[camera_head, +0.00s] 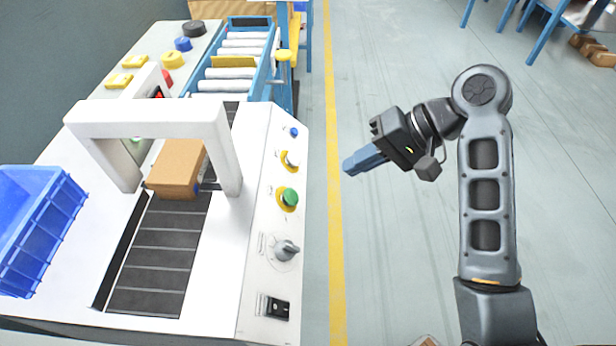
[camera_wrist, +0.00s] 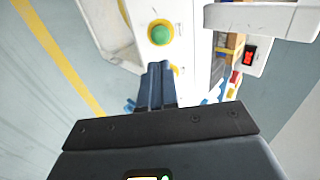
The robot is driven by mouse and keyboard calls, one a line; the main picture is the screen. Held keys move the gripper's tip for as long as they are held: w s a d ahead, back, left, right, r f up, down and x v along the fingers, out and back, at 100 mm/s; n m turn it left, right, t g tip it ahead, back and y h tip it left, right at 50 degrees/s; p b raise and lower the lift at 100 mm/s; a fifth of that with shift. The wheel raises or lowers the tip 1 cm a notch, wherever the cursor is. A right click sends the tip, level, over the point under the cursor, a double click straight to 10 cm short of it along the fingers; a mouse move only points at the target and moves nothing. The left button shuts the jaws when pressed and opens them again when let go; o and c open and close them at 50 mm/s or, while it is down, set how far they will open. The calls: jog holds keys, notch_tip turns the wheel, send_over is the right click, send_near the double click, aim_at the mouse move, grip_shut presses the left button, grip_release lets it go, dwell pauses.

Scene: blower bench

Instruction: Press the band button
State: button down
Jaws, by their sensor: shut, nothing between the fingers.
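A sloped white control panel (camera_head: 262,225) runs along the right side of the machine. It carries a green button (camera_head: 288,197) in a yellow ring, a white button (camera_head: 290,159) in a yellow ring, a small blue button (camera_head: 294,132), and a dark rotary knob (camera_head: 286,250). No label shows which is the band button. My gripper (camera_head: 348,167) is shut and empty, to the right of the panel and apart from it. In the wrist view the shut fingertips (camera_wrist: 157,66) point toward the panel, with the green button (camera_wrist: 162,34) just beyond them.
A cardboard box (camera_head: 177,168) sits on the dark conveyor belt (camera_head: 155,255) under a white arch (camera_head: 150,118). A rocker switch (camera_head: 273,306) is near the panel's front end. A blue crate (camera_head: 38,230) stands at left. The floor right of the bench is clear around my arm.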

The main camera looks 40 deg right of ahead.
aim_at(293, 196)
jog(key=shift+w+d+r, duration=0.15)
jog(key=shift+d+r, duration=0.3)
jog(key=shift+d, duration=0.05)
jog(key=b+x, duration=0.1)
jog(key=x, duration=1.3)
jog(key=shift+a, duration=0.2)
